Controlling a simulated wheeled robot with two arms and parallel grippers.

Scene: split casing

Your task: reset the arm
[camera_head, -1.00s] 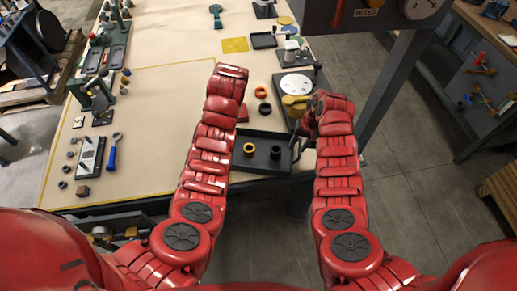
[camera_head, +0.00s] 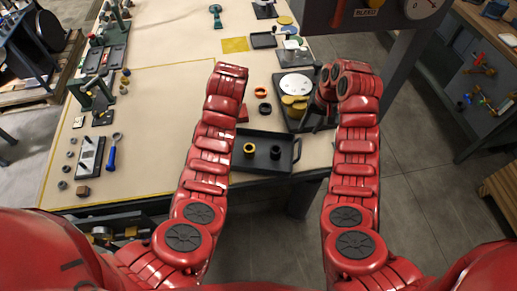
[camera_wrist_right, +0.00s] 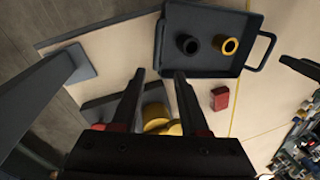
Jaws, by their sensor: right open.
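My right arm (camera_head: 356,150) reaches forward on the right in the head view, its wrist bent left above the table's right edge. My right gripper (camera_wrist_right: 160,74) is open in the right wrist view, with nothing between its two dark fingers. In the head view it is mostly hidden by the wrist. My left arm (camera_head: 208,150) reaches forward over the table; its gripper is not visible. Behind the right gripper's fingers, a dark plate (camera_wrist_right: 98,108) carries yellow round parts (camera_wrist_right: 156,118). In the head view a white disc (camera_head: 296,84) also lies on this plate.
A dark tray (camera_head: 285,138) between the arms holds a yellow ring (camera_head: 250,149) and a black ring (camera_head: 275,152). A red block (camera_head: 243,113) lies beside the left arm. An orange ring (camera_head: 261,92) lies farther back. A gauge panel (camera_head: 375,15) stands at the back right.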

